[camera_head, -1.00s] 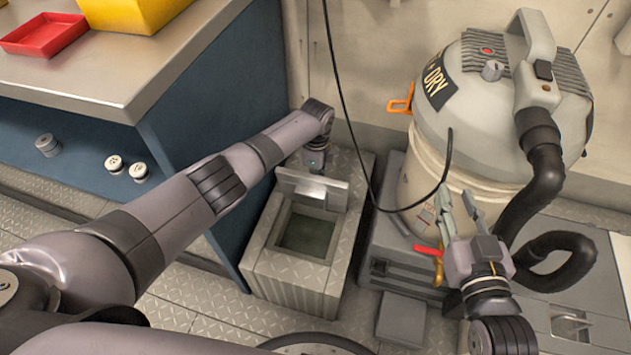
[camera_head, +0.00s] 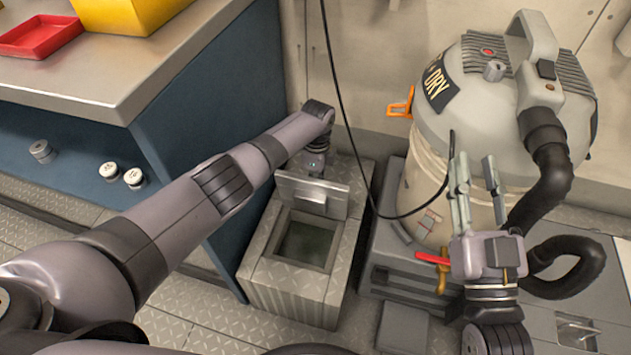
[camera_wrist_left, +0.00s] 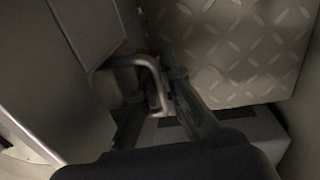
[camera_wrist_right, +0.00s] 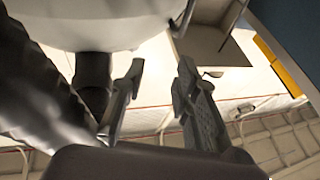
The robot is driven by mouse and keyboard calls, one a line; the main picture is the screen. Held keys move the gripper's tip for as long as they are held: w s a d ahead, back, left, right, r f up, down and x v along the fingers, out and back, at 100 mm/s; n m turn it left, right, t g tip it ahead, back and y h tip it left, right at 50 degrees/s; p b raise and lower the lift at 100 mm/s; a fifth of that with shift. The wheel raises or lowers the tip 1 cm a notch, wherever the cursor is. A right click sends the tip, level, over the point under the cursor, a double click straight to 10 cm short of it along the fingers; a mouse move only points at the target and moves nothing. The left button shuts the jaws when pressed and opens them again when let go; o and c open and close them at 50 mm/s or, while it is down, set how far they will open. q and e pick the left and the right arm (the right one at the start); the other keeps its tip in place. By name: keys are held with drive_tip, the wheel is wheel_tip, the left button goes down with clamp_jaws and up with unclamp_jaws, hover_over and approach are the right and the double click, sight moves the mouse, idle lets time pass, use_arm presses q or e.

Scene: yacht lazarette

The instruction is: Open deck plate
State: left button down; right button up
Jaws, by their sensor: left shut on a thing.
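The deck plate (camera_head: 312,194) is a small grey metal lid, standing tilted up at the back edge of a square opening (camera_head: 305,242) in a raised tread-plate box. The opening's dark interior shows. My left gripper (camera_wrist_left: 158,95) is shut on the bent metal handle (camera_wrist_left: 140,62), seen in the left wrist view. In the head view its fingers are hidden behind the lid and my wrist. My right gripper (camera_head: 475,163) is open and empty in front of the vacuum's drum. Its spread fingers (camera_wrist_right: 160,75) show in the right wrist view with nothing between them.
A large wet/dry vacuum (camera_head: 450,85) with a black hose (camera_head: 553,170) stands right of the box. A blue cabinet (camera_head: 195,140) borders it on the left.

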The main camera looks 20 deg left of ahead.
use_arm(q)
drive_tip(key=c, duration=1.8)
unclamp_jaws()
drive_tip(key=shift+o, duration=0.2)
drive_tip(key=shift+w+r, duration=0.2)
drive_tip(key=shift+r, duration=3.5)
